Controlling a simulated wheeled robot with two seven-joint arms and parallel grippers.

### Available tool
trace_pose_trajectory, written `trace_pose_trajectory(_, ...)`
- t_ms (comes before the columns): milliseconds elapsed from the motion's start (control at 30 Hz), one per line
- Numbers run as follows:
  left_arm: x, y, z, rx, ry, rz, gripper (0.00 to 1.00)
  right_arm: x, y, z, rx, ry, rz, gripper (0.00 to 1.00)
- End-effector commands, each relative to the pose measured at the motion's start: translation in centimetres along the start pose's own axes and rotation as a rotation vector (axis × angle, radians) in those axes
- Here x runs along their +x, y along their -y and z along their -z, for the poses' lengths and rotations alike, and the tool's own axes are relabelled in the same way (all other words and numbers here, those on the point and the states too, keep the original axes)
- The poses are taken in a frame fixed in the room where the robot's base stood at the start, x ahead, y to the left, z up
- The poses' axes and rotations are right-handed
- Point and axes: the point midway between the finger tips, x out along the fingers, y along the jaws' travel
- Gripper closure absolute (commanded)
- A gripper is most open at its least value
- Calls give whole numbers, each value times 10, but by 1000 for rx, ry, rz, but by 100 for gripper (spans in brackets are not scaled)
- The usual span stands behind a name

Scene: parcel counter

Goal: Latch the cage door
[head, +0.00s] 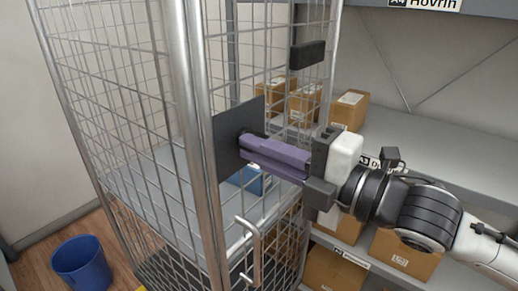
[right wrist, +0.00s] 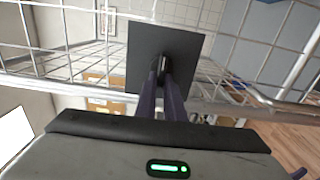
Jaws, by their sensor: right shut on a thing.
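The mesh cage (head: 120,130) stands at left and centre of the head view. A dark square plate (head: 226,150) sits beside its thick front post; it also shows in the right wrist view (right wrist: 145,45). My right gripper (head: 246,143), with purple fingers, reaches in from the right. Its tips are shut on a small dark knob (right wrist: 164,66) at the plate, mostly hidden by the fingers. I cannot tell from these views whether the door is flush with its frame. My left gripper is not in view.
A bent metal handle (head: 256,240) is below my right gripper. A dark block (head: 307,54) is on the cage's right side. Shelves (head: 440,135) with cardboard boxes stand behind and to the right. A blue bin (head: 82,264) is on the floor at left.

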Motion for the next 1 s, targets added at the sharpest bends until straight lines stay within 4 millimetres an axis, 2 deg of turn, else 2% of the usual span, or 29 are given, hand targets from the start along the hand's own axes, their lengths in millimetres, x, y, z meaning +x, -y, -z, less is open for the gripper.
trace_pose_trajectory(67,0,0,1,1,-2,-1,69,0,1,1,-1,-2,2,100)
trace_pose_trajectory(100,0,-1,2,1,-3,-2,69,0,1,1,-1,-2,2,85)
trace_pose_trajectory(167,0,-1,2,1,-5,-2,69,0,1,1,-1,-1,2,75)
trace_pose_trajectory(200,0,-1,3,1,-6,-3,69,0,1,1,-1,-1,2,73)
trace_pose_trajectory(567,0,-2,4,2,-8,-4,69,-5,1,0,-1,1,1,73)
trace_pose_trajectory(667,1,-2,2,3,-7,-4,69,-16,2,-1,-2,2,2,73)
trace_pose_trajectory(1000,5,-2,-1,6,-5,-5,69,-75,3,0,-2,2,5,73)
